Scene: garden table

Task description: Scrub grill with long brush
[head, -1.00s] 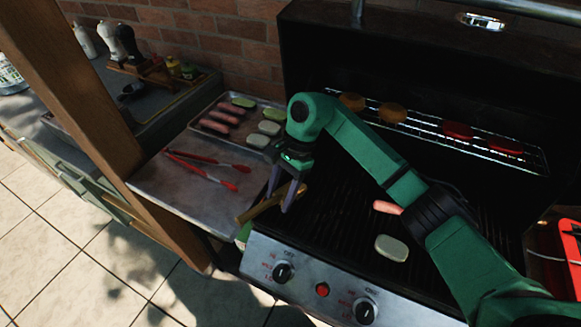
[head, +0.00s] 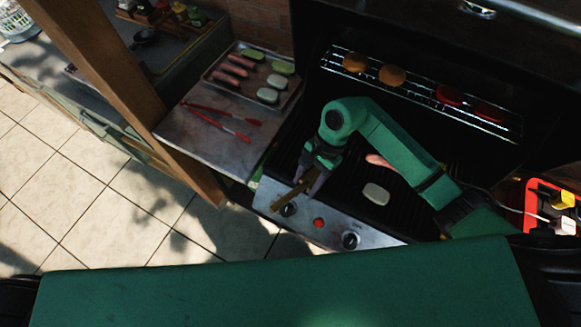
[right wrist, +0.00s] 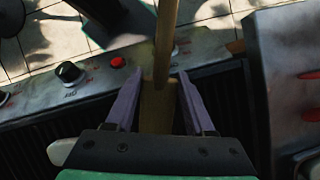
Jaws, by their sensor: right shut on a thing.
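My right gripper (head: 308,176) is shut on the wooden handle (head: 286,197) of the brush, over the front left part of the grill. The handle also shows between the purple fingers in the right wrist view (right wrist: 160,100), running up past the fingertips. I cannot make out the bristle head. The dark grill grate (head: 405,213) lies under my arm. A pale oval slice (head: 376,193) and a pink sausage (head: 377,160) lie on it. My left gripper is not in view.
The grill's front panel (head: 333,232) has knobs and a red button. A side shelf (head: 198,145) at left holds red tongs (head: 222,122) and a food tray (head: 240,91). Buns and red patties lie on the raised rack (head: 420,92). A red caddy (head: 543,190) stands at right.

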